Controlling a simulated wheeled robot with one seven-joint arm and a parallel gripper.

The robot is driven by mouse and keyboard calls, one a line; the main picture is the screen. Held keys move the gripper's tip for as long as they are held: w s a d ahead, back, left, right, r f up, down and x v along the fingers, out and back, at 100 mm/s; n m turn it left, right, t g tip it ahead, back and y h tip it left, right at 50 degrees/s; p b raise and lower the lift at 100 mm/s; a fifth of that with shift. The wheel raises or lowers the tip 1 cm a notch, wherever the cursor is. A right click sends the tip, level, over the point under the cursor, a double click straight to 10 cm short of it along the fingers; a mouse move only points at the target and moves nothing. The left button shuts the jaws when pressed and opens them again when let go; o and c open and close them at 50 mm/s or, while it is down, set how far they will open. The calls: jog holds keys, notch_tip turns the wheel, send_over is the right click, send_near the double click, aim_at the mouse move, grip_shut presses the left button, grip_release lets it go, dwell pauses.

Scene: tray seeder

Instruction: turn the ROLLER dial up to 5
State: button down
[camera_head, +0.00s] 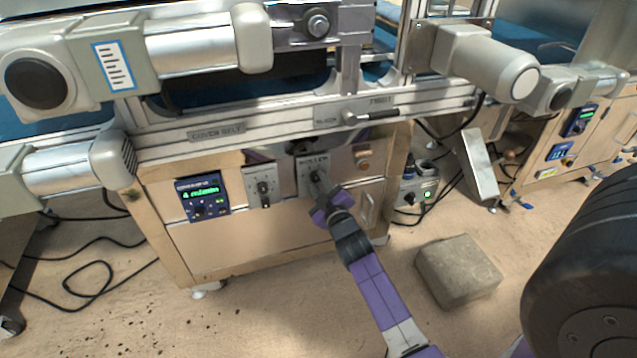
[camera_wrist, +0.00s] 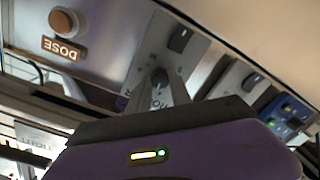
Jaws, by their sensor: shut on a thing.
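The ROLLER dial is a small dark knob (camera_wrist: 160,78) on a light grey plate (camera_wrist: 150,52) with printed marks. My gripper (camera_wrist: 163,84) is shut on this knob, one finger on each side of it. In the head view my purple and dark gripper (camera_head: 318,188) reaches up to the ROLLER plate (camera_head: 313,164) on the cabinet front. The fingers and knob are small there, and I cannot read which number the knob points to.
A second dial plate (camera_head: 262,186) and a blue control box (camera_head: 202,197) with a green display sit left of the ROLLER plate. An orange-brown DOSE button (camera_wrist: 64,22) is near. Conveyor rails (camera_head: 270,128) run above. A stone block (camera_head: 457,270) stands on the floor.

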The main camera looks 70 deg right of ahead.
jog(key=shift+f+m, duration=0.1)
jog(key=shift+m, duration=0.5)
jog(key=c, duration=1.2)
grip_release()
jog(key=shift+o, duration=0.2)
jog(key=shift+s+a, duration=0.2)
jog(key=shift+s, duration=0.1)
jog(key=v, duration=0.7)
jog(key=shift+a, duration=0.1)
